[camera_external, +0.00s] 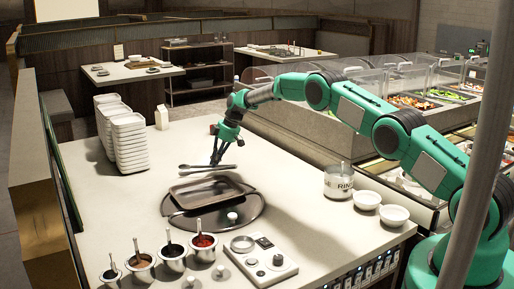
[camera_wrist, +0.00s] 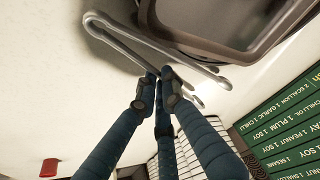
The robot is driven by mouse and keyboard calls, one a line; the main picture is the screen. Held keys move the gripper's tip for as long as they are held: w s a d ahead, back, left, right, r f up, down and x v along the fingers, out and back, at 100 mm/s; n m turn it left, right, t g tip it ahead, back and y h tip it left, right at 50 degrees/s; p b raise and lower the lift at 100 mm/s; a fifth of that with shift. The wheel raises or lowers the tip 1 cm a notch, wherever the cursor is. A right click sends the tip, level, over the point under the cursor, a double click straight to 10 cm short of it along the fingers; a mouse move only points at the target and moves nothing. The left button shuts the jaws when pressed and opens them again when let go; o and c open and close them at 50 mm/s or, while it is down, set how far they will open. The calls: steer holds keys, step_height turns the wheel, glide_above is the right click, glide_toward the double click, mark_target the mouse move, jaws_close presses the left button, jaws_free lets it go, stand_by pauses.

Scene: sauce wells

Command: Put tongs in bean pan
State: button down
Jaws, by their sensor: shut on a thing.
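My gripper (camera_external: 216,162) is shut on a pair of metal tongs (camera_external: 193,167) and holds them above the counter, at the back edge of a dark rectangular pan (camera_external: 176,203). In the wrist view the fingertips (camera_wrist: 161,77) meet at the tongs (camera_wrist: 122,38), whose two arms run from upper left to right. The pan (camera_wrist: 180,38) fills the upper right there, and the tongs partly overlap its edge in the picture. The pan looks empty. No beans are visible in it, so I cannot tell if it is the bean pan.
The pan sits on a round dark plate (camera_external: 256,212). Sauce wells with spoons (camera_external: 173,264) and a control panel (camera_external: 267,262) stand in front. A labelled pot (camera_external: 338,187) and white bowls (camera_external: 394,216) are right. Stacked white dishes (camera_external: 130,145) stand back left.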

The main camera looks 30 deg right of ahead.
mark_target(306, 212)
steer(key=shift+s+d+r+p, duration=0.2)
steer(key=shift+s+d, duration=0.1)
steer(key=shift+s, duration=1.95)
steer(key=shift+s+d+r+p, duration=0.2)
steer(key=shift+s+d, duration=0.15)
steer(key=shift+s, duration=1.9)
steer(key=shift+s+d+r+p, duration=0.1)
steer(key=shift+s+d+r, duration=0.15)
steer(key=shift+s, duration=2)
steer(key=shift+d, duration=0.15)
